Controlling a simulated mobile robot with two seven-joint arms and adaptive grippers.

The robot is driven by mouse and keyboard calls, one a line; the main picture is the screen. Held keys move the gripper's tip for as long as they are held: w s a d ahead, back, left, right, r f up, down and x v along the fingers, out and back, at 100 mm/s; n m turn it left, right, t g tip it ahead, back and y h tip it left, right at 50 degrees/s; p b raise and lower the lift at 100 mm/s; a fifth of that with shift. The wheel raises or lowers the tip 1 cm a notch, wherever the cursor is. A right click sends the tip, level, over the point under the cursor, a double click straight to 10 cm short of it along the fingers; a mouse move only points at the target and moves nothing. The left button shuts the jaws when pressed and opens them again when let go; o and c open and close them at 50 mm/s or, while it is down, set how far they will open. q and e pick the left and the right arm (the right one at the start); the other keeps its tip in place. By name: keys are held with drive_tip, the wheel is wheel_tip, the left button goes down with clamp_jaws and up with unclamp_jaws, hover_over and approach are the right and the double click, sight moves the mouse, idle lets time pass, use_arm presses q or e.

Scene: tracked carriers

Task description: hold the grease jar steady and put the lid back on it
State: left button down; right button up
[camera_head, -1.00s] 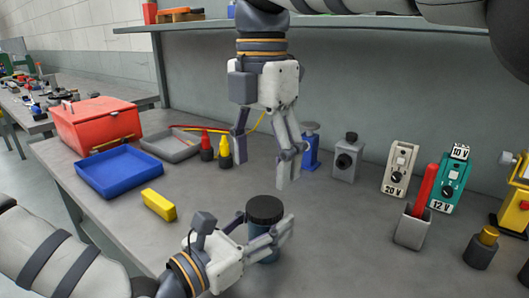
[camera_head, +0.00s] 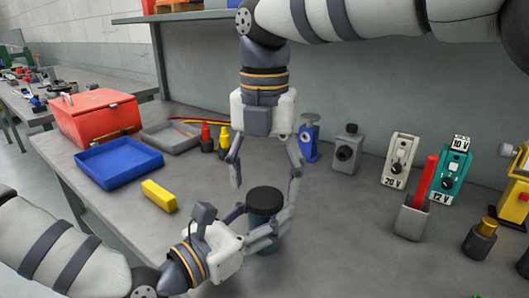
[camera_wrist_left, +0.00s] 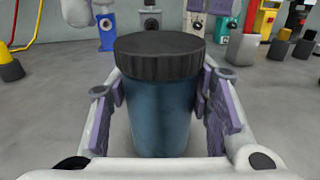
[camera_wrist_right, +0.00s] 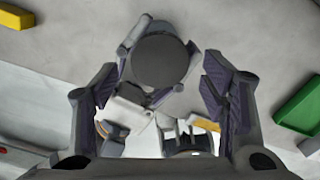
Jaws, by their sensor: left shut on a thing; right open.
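The grease jar (camera_head: 266,242) is blue and stands upright on the grey bench. A black ribbed lid (camera_head: 265,196) sits on its top, and it looks level in the left wrist view (camera_wrist_left: 158,56); I cannot tell whether it is screwed tight. My left gripper (camera_head: 260,224) is shut around the jar body below the lid, with a finger pad on each side. My right gripper (camera_head: 265,178) points down, open and empty, just above the lid. In the right wrist view the round lid top (camera_wrist_right: 160,60) shows between the spread fingers, slightly toward the far side.
A yellow block (camera_head: 159,196) and a blue tray (camera_head: 119,163) lie left of the jar. Red and yellow bottles (camera_head: 223,141) stand behind. A grey holder with a red stick (camera_head: 411,221) stands to the right. The bench between it and the jar is clear.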

drive_tip(key=shift+f, duration=1.2)
